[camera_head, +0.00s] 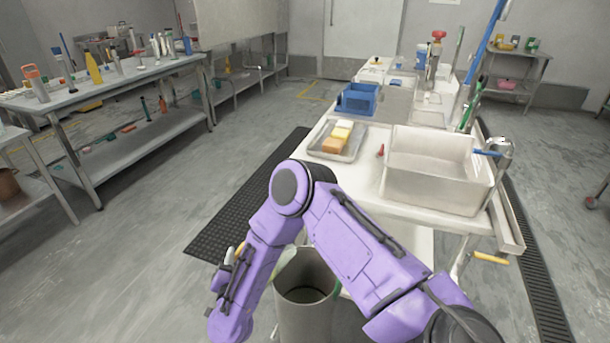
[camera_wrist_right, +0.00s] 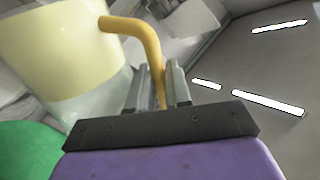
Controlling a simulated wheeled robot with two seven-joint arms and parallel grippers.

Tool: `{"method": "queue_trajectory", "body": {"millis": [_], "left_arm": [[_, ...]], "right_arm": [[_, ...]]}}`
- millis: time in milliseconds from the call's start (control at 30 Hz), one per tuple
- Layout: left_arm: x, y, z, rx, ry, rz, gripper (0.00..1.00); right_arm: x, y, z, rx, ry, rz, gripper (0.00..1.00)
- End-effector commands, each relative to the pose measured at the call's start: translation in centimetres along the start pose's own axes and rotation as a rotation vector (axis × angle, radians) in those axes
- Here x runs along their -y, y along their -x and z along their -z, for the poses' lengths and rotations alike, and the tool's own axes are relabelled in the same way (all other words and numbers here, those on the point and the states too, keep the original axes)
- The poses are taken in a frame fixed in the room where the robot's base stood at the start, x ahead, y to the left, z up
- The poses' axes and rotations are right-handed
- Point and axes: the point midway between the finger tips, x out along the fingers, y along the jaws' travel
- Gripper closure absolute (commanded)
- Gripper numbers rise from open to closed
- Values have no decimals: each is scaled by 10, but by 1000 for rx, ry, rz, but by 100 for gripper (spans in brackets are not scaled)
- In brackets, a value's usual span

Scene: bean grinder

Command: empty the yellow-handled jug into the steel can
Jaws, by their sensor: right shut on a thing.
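The steel can (camera_head: 304,318) stands on the floor beside the table, its open mouth facing up. My right arm reaches across in front of it. My right gripper (camera_head: 238,252) is left of the can, mostly hidden by my arm. In the right wrist view my right gripper (camera_wrist_right: 163,88) is shut on the jug's yellow handle (camera_wrist_right: 148,38). The jug (camera_wrist_right: 62,45) is pale yellow over part of its body and clear elsewhere, and looks tilted. In the head view a pale piece, apparently the jug (camera_head: 286,264), shows at the can's left rim. My left gripper is out of view.
A white table (camera_head: 352,185) with a sink basin (camera_head: 430,172), a tray of blocks (camera_head: 338,142) and a blue crate (camera_head: 357,98) lies beyond. A black mat (camera_head: 236,215) covers floor behind my arm. A green shape (camera_wrist_right: 28,150) fills the wrist view's lower left corner.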

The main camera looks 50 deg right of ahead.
Motion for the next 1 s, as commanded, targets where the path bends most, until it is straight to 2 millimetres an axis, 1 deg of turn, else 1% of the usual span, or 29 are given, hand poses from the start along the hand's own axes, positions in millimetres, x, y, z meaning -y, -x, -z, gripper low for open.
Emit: {"method": "queue_trajectory", "body": {"millis": [67, 167, 367, 467, 667, 800, 1000], "left_arm": [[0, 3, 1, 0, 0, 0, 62], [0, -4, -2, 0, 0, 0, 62], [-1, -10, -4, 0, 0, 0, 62], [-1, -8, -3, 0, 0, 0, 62], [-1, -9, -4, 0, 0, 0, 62], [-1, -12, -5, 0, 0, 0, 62], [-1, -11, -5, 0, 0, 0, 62]], "right_arm": [[-2, -1, 6, 6, -39, -3, 100], [-8, -2, 2, 18, -87, -3, 100], [-16, -4, 3, 39, -185, -3, 100], [-15, -4, 9, 49, -234, -2, 100], [-18, -4, 16, 71, -332, -3, 100], [-24, -6, 15, 84, -396, -2, 100], [-26, -6, 15, 90, -419, -1, 100]]}}
